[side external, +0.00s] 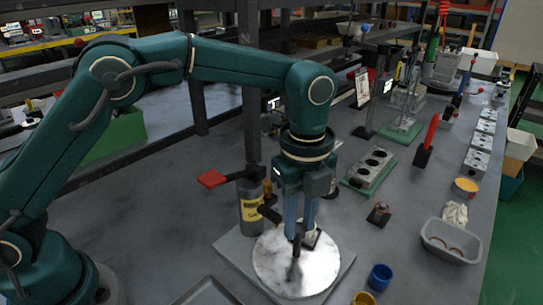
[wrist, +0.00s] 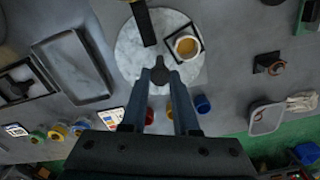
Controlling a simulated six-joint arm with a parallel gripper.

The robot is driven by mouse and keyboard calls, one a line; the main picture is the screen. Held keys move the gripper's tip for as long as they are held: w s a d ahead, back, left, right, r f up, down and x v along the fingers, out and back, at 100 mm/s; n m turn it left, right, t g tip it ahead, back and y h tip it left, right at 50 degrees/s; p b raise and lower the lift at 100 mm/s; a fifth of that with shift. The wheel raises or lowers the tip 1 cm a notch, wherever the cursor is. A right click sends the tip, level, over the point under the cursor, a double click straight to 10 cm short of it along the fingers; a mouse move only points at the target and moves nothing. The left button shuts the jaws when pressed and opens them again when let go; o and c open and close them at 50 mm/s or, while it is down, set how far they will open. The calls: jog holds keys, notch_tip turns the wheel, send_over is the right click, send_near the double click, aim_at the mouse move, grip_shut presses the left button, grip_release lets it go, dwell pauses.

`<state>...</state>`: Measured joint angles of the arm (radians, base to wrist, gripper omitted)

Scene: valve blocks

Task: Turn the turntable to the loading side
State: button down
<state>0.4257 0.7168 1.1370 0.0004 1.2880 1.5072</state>
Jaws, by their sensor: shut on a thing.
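The turntable (side external: 275,268) is a round, pale marbled disc on a square grey base plate (side external: 232,247). It also shows in the wrist view (wrist: 132,55). A dark upright peg (side external: 297,247) stands near its rim. My gripper (side external: 299,232) points down over the disc, with its blue fingers shut on the peg; in the wrist view the fingers converge on its dark knob (wrist: 160,70). A dark square frame on the disc surrounds a pale round part with a yellowish middle (wrist: 186,46). In the side view my fingers partly hide this frame.
A grey cylinder with a yellow label (side external: 250,212) and a red-ended lever (side external: 212,179) stand behind the turntable. A blue cup (side external: 381,277) and a yellow cup (side external: 363,299) are close at front right. A grey bin (side external: 450,242) lies farther right; a flat tray (wrist: 72,68) lies left in the wrist view.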

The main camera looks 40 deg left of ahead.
jog(key=shift+r+m, duration=0.1)
jog(key=shift+m, duration=4.6)
jog(key=c, duration=0.7)
grip_release()
jog(key=shift+o, duration=0.2)
jog(key=shift+r, duration=2.55)
